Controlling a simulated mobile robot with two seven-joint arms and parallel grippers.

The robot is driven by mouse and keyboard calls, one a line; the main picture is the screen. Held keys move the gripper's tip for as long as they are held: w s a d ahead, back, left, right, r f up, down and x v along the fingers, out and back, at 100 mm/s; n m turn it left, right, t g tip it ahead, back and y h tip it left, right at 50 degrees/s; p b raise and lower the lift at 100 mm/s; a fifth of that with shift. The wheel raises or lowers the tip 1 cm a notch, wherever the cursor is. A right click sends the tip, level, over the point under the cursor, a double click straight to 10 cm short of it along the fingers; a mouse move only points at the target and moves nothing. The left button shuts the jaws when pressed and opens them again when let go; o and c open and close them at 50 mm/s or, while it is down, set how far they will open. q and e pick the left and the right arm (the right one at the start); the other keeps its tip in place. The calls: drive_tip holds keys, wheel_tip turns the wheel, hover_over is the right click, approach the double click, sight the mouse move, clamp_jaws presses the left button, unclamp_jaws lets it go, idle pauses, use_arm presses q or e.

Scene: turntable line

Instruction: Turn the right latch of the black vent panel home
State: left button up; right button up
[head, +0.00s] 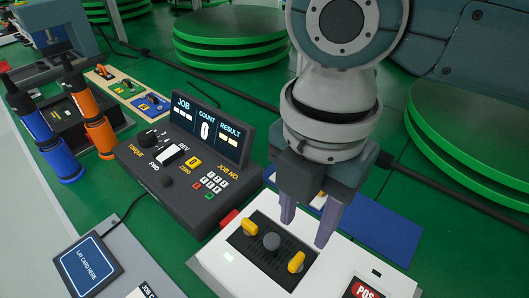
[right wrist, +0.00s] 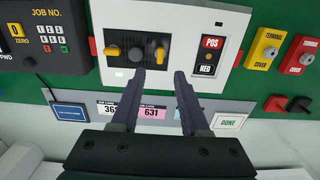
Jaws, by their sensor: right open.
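The black vent panel (head: 268,262) is set in a white box top at the lower middle of the head view; it also shows in the right wrist view (right wrist: 136,39). Its yellow right latch (head: 296,262) stands crosswise to the left latch (head: 250,227), seen clearly in the right wrist view (right wrist: 160,54). A round grey knob (head: 271,241) sits between them. My right gripper (head: 305,227) is open and empty above the panel. In the right wrist view its fingertips (right wrist: 159,74) point toward the right latch, with no visible contact. My left gripper is out of view.
A dark control console (head: 185,170) with a raised display stands left of the white box (head: 335,270). A red and black POS/NEG switch (right wrist: 208,55) is right of the panel. Yellow and red terminal covers (right wrist: 266,48) stand farther right. Green discs (head: 470,140) are stacked behind.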

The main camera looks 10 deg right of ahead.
sight(297, 259)
wheel_tip(297, 259, down, 9)
drive_tip(key=shift+s+r+b, duration=0.1)
drive_tip(key=shift+b, duration=0.9)
clamp_jaws()
